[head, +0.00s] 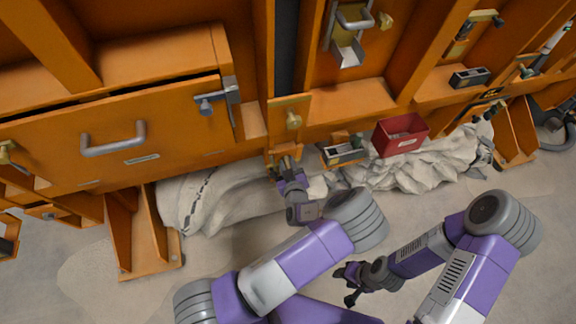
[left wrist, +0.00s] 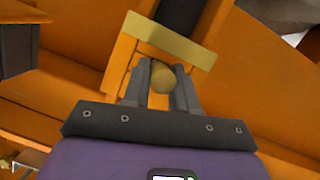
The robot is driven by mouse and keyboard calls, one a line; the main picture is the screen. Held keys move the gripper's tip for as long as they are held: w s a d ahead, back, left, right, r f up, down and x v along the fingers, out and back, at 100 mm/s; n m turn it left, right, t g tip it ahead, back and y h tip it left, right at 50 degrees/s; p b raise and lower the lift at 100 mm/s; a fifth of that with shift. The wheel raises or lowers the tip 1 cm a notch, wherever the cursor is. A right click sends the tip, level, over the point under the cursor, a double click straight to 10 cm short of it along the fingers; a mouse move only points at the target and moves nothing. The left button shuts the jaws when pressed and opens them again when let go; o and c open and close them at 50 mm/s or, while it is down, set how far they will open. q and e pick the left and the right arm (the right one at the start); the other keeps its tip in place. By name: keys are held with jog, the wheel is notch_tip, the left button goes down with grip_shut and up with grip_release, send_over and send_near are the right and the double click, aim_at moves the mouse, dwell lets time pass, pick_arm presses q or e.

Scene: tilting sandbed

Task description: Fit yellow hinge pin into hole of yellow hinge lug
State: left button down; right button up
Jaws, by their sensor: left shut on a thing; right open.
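My left gripper (head: 287,162) is at the lower front of the orange frame, below the dark upright strip. In the left wrist view its fingers (left wrist: 160,88) are shut on a rounded, dull yellow piece, which looks like the yellow hinge pin (left wrist: 163,77). A dull yellow strip on an orange plate, which looks like the yellow hinge lug (left wrist: 172,39), lies just beyond the fingertips. The hole is hidden, and I cannot tell whether the pin is in it. My right gripper (head: 349,284) is open and empty, low over the floor and away from the frame.
A brass knob (head: 293,119) sits on the frame just above my left gripper. A red bin (head: 400,135) and a small grey-black box (head: 344,153) are to its right. Pale crumpled sacking (head: 230,200) lies under the frame. An orange drawer (head: 120,130) is at left.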

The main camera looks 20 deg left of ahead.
pick_arm(q)
jog(key=shift+r, duration=0.1)
jog(key=shift+s+d, duration=0.2)
jog(key=shift+s, duration=0.15)
jog(key=s+d+f+b, duration=0.1)
jog(key=s+d, duration=0.3)
jog(key=s, duration=0.2)
jog(key=shift+s+d+f, duration=0.2)
jog(key=shift+f, duration=0.1)
dwell(0.6)
